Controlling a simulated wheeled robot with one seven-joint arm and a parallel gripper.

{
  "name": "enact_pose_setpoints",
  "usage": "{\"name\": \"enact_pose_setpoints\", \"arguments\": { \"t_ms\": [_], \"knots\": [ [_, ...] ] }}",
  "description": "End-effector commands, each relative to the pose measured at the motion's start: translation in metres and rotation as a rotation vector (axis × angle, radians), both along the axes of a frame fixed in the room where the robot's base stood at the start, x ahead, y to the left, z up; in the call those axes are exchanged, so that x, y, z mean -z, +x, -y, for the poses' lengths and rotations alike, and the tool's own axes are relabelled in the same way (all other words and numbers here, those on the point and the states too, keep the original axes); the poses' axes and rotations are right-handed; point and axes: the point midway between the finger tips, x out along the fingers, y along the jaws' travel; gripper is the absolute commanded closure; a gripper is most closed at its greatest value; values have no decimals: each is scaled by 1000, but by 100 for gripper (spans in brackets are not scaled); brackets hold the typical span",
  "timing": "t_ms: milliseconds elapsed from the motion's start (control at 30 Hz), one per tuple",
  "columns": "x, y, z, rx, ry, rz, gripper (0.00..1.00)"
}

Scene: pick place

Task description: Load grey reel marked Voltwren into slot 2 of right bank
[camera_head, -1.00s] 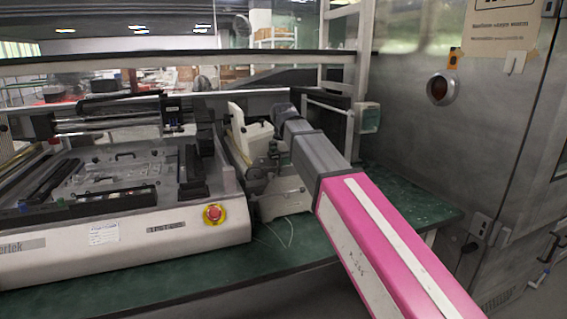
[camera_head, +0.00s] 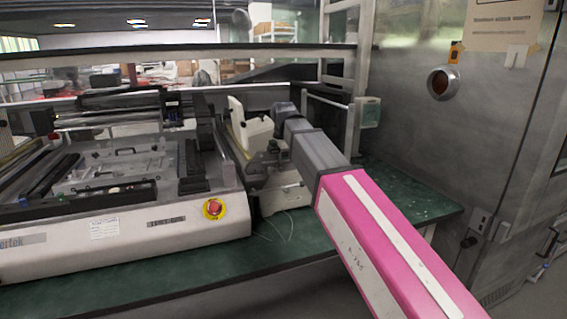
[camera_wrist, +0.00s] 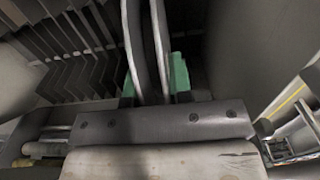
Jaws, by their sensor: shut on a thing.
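Dark slot dividers (camera_wrist: 75,48) fill the upper left of the wrist view, to the left of the reel. I cannot tell which bank or slot numbers these are. In the head view my arm reaches over the green bench, and the reel and fingers cannot be made out.
A white machine with a red emergency button (camera_head: 214,208) stands left of my arm. A cream-coloured device (camera_head: 250,130) is close beside the arm's end. The green bench (camera_head: 400,200) is bare at right. A metal cabinet (camera_head: 440,140) stands at far right.

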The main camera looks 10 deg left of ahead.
Motion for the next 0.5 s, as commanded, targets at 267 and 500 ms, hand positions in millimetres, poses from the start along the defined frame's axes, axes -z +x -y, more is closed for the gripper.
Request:
{"name": "enact_pose_setpoints", "arguments": {
  "t_ms": [267,500],
  "knots": [
    [7,0,0,0,0,0,100],
    [13,0,0,0,0,0,100]
  ]
}}
